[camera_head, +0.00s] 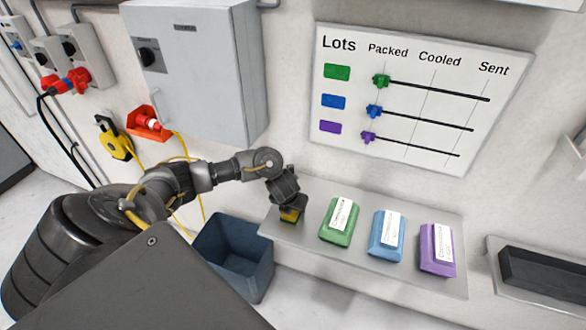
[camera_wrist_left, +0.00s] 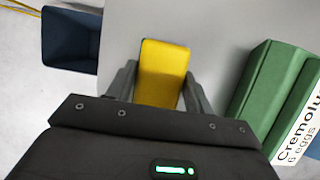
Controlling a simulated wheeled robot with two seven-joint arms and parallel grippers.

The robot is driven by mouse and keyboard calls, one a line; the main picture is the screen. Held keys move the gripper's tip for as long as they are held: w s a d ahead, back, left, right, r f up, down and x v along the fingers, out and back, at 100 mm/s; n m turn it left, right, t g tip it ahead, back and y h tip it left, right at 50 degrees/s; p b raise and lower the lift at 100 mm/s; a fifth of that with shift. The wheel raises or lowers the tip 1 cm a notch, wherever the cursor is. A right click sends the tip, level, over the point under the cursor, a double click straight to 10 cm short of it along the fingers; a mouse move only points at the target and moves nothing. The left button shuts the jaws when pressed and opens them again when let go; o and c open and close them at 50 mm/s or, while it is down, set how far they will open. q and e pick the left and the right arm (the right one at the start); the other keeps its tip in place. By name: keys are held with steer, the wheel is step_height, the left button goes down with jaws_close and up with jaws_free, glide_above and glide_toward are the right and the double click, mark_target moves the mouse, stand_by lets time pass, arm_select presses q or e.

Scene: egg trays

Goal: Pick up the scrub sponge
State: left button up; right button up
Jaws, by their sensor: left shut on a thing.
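The scrub sponge (camera_head: 290,215) is at the left end of the grey shelf (camera_head: 385,268), yellow with a dark green layer in the head view. In the left wrist view the yellow sponge (camera_wrist_left: 163,72) sits between the two fingers. My left gripper (camera_head: 289,207) points down and is shut on the sponge, with one finger on each side of it (camera_wrist_left: 160,90). I cannot tell whether the sponge touches the shelf. The gripper hides part of it in the head view. My right gripper is not in view.
A green egg box (camera_head: 335,236), a blue one (camera_head: 380,250) and a purple one (camera_head: 427,265) stand to the right on the shelf. A dark blue bin (camera_head: 262,285) stands below left. A lots board (camera_head: 420,140) and a grey cabinet (camera_head: 205,90) hang on the wall.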

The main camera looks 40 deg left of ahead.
arm_select(q)
steer(key=shift+r, duration=0.25)
steer(key=r, duration=0.3)
steer(key=shift+s+a+r+p, duration=0.2)
steer(key=shift+r+p, duration=0.05)
steer(key=shift+p, duration=0.1)
steer(key=s+a+r, duration=0.5)
steer(key=s+r, duration=0.4)
steer(key=s, duration=0.3)
steer(key=shift+s+a, duration=0.15)
steer(key=shift+a, duration=0.2)
